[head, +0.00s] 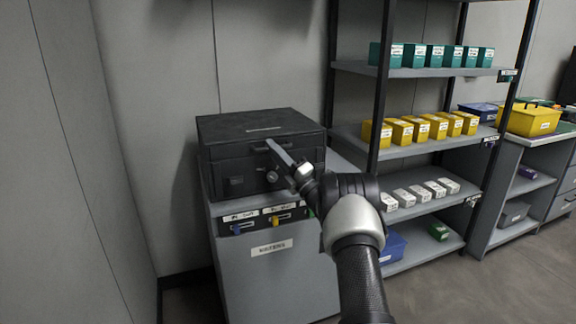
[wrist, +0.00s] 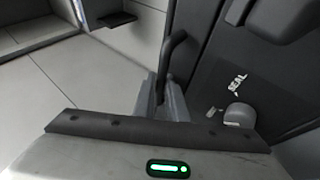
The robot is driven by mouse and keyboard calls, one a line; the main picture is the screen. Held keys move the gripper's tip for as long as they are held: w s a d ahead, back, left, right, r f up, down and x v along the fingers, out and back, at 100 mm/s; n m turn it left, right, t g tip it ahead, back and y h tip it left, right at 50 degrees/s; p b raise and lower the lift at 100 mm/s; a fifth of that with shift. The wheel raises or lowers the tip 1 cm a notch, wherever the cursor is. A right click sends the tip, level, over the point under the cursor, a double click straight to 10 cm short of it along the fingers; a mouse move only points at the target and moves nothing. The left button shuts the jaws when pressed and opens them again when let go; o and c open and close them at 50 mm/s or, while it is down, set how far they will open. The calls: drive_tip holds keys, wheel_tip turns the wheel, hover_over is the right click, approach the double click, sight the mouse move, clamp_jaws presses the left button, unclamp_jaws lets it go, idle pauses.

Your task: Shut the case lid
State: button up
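The black case (head: 228,170) stands on a grey cabinet, left of centre in the head view. Its lid (head: 245,125) lies down over the body, level or nearly so; I cannot tell whether a small gap is left. My gripper (head: 272,146) is at the front of the case, by the dark handle on the lid's front edge. In the wrist view, my gripper's fingers (wrist: 161,100) are close together on both sides of the dark handle (wrist: 172,58) and look closed on it. A round knob (wrist: 240,115) marked SEAL is on the case front, right of the fingers.
The grey cabinet (head: 285,275) has labelled slots with blue and yellow tabs below the case. A shelf rack (head: 415,72) with teal, yellow and white boxes stands close on the right. A wall (head: 75,150) is on the left. Floor is open at the lower right.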

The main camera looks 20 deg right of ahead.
drive_tip(key=p+v, duration=0.1)
drive_tip(key=v, duration=1.6)
drive_tip(key=shift+s+p, duration=0.2)
drive_tip(key=shift+p, duration=0.15)
drive_tip(key=shift+d, duration=0.1)
drive_tip(key=w+a+r+m+g+h, duration=0.1)
drive_tip(key=w+r+m+h, duration=0.25)
drive_tip(key=r, duration=0.25)
drive_tip(key=w+r+m+h, duration=0.3)
drive_tip(key=r+m+h, duration=0.15)
drive_tip(key=r, duration=0.25)
drive_tip(key=s+a+r+m+g+h, duration=0.3)
drive_tip(key=s+r+m+h, duration=0.15)
drive_tip(key=r+m, duration=0.2)
drive_tip(key=s+a+f+m+g+y, duration=0.1)
drive_tip(key=s+a+f+m+g, duration=0.4)
drive_tip(key=s, duration=0.8)
drive_tip(key=s+a+f+m+g, duration=0.1)
drive_tip(key=s+a+m+g, duration=0.2)
drive_tip(key=s+a, duration=0.75)
drive_tip(key=s+a+f+m+g+y, duration=0.1)
drive_tip(key=s+a+f+m+g, duration=0.2)
drive_tip(key=s, duration=1.4)
wheel_tip(320, 180, up, 26)
drive_tip(key=d+g+p, duration=0.1)
drive_tip(key=p, duration=2.5)
